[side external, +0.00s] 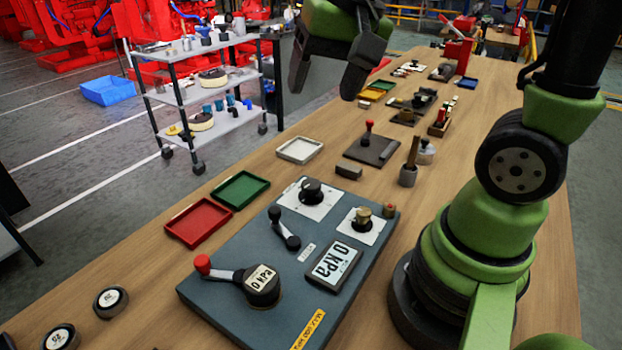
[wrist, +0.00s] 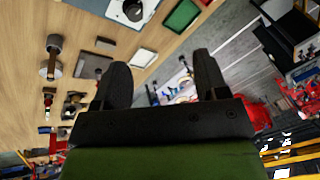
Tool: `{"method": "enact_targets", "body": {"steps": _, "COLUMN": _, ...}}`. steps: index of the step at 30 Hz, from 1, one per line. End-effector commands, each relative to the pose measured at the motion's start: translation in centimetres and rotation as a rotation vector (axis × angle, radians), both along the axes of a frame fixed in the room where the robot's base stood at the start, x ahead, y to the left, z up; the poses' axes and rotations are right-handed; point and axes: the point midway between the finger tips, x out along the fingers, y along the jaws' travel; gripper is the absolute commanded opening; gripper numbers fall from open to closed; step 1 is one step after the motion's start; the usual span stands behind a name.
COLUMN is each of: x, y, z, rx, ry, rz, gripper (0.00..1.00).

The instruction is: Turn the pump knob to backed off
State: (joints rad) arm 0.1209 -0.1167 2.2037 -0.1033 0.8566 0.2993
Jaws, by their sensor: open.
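A blue-grey panel (side external: 225,300) lies on the wooden bench and bears several controls. A black knob (side external: 312,190) stands on a white plate at its far edge. A smaller brass-and-black knob (side external: 362,217) stands on another white plate to the right. I cannot tell which is the pump knob. A black knob on a white plate also shows at the top of the wrist view (wrist: 133,9). My gripper (side external: 325,90) is open and empty, high above the bench beyond the panel, touching nothing. Its dark fingers are spread in the wrist view (wrist: 161,72).
A wooden-handled tool (side external: 410,163) stands behind. A trolley (side external: 207,131) stands beside the bench.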

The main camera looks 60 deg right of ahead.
Motion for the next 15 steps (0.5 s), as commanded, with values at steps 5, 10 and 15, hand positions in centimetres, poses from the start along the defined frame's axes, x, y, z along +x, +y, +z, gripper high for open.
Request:
{"method": "enact_targets", "body": {"steps": 5, "x": 3.7, "y": -2.8, "z": -5.0, "rx": 0.011, "ry": 0.165, "rz": -0.164, "gripper": 0.67}}
{"method": "enact_targets", "body": {"steps": 10, "x": 5.4, "y": -4.9, "z": -9.5, "rx": 0.015, "ry": 0.276, "rz": -0.284, "gripper": 0.67}}
{"method": "enact_targets", "body": {"steps": 15, "x": 5.9, "y": -5.9, "z": -11.9, "rx": 0.015, "ry": 0.327, "rz": -0.341, "gripper": 0.67}}
